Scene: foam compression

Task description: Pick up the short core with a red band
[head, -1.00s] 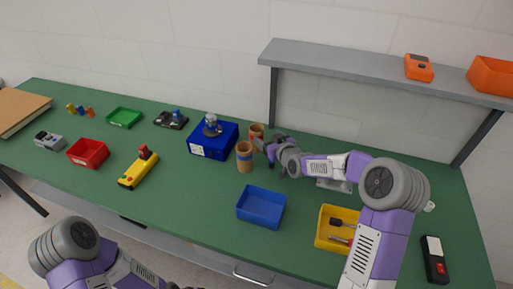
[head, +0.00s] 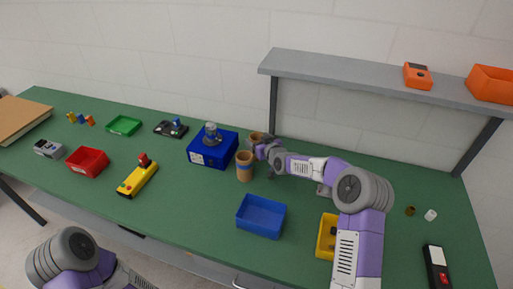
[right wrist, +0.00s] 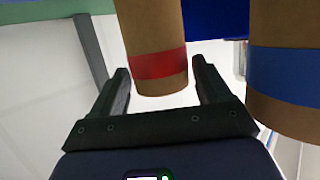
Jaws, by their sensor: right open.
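The brown core with a red band (right wrist: 158,66) stands between the spread fingers of my right gripper (right wrist: 160,72) in the right wrist view. The fingers are open, and I cannot tell whether they touch it. In the head view this core (head: 255,136) is at the back, beside the blue box, partly hidden by my right gripper (head: 262,151). The core with a blue band (head: 244,172) stands just in front of it; it also shows at the right of the right wrist view (right wrist: 285,75). My left gripper is out of view.
The blue box (head: 203,155) with a grey fixture stands close on the left of the cores. An open blue bin (head: 262,228) lies in front, and a yellow tray (head: 326,238) is partly behind my right arm. A grey shelf (head: 365,75) overhangs the back right.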

